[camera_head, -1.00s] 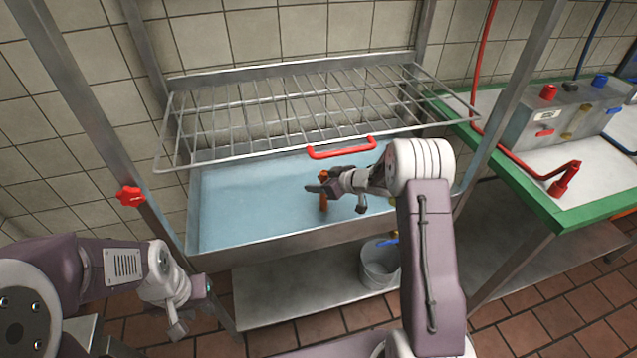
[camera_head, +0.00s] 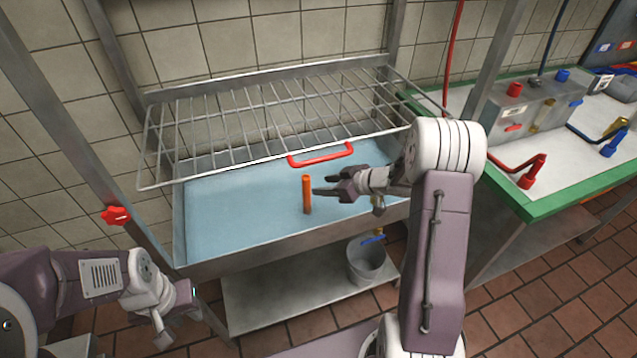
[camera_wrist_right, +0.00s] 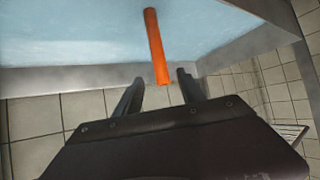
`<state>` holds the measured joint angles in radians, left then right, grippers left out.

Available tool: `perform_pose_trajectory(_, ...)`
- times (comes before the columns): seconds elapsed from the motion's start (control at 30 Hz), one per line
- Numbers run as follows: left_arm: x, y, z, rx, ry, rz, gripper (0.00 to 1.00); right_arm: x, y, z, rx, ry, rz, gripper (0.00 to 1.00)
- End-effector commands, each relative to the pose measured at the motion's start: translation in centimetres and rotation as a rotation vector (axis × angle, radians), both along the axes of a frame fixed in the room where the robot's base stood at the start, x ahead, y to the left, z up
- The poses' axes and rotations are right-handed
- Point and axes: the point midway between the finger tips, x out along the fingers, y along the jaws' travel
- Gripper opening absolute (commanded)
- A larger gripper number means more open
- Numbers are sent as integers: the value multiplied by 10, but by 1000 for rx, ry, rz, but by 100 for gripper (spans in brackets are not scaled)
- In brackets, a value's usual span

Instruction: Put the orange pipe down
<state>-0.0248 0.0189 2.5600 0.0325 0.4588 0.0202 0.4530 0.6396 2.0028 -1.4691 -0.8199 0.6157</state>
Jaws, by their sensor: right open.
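The orange pipe (camera_head: 307,196) stands upright in the blue-floored basin (camera_head: 235,205), near its front side. It also shows in the right wrist view (camera_wrist_right: 155,45), beyond my fingertips. My right gripper (camera_head: 326,193) is open and empty just right of the pipe, with its fingers pointing toward it.
A wire rack (camera_head: 270,115) with a red handle (camera_head: 320,155) hangs tilted above the basin. A grey bucket (camera_head: 366,264) stands on the lower shelf (camera_head: 290,295). A green-edged table (camera_head: 540,205) with a metal box (camera_head: 525,115) is at the right. Metal posts flank the basin.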

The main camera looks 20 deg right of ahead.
Motion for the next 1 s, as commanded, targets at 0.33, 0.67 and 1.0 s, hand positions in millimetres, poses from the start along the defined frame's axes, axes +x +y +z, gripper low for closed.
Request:
perform_pose_trajectory(0.33, 0, 0, 0, 0, 0, 0, 28, -40, -23, 8, -252, 189, -436, 46)
perform_pose_trajectory(0.67, 0, 0, 0, 0, 0, 0, 28, -241, 40, -19, -254, 820, -594, 46)
perform_pose_trajectory(1.0, 0, 0, 4, 0, 0, 0, 28, -250, 44, -15, -244, 851, -593, 46)
